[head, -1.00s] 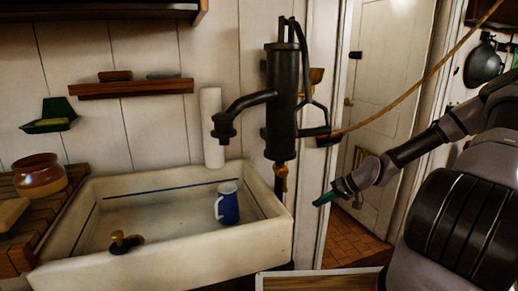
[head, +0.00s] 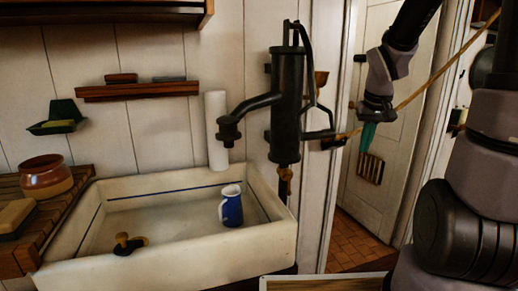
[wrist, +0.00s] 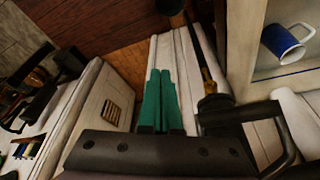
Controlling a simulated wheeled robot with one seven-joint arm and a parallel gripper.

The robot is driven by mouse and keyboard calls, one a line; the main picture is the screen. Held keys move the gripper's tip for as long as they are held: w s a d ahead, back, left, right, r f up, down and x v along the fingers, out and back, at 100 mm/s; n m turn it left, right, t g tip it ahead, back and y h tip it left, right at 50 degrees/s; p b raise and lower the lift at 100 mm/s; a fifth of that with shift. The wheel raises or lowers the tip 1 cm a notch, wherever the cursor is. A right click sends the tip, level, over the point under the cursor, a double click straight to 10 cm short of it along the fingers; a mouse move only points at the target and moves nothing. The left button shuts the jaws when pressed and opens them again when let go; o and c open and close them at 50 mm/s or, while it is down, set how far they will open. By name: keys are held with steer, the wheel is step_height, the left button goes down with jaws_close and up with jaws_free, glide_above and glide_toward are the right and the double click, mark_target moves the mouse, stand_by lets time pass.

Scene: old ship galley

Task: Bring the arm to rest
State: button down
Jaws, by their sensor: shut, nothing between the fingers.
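My gripper (head: 367,136) hangs at the end of my arm on the right of the head view, its green fingers pointing down in front of the doorway. In the wrist view the green fingers (wrist: 160,100) lie side by side, shut, with nothing between them. The gripper is in the air, to the right of the black hand pump (head: 287,105), and appears to touch nothing.
A brown pot (head: 46,178) stands on the slatted board at left. A rope (head: 440,70) runs from the pump handle past my arm. The doorway floor (head: 355,245) looks clear.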

steer(key=s+a+r+m+t+y, duration=0.1)
steer(key=s+a+r+t, duration=0.1)
steer(key=s+r, duration=0.5)
steer(key=s+a+r+m+t+y, duration=0.1)
steer(key=s+a+r, duration=0.2)
steer(key=s+r, duration=0.4)
steer(key=shift+r+m+t, duration=0.3)
steer(key=shift+r+t, duration=0.1)
steer(key=shift+r, duration=0.15)
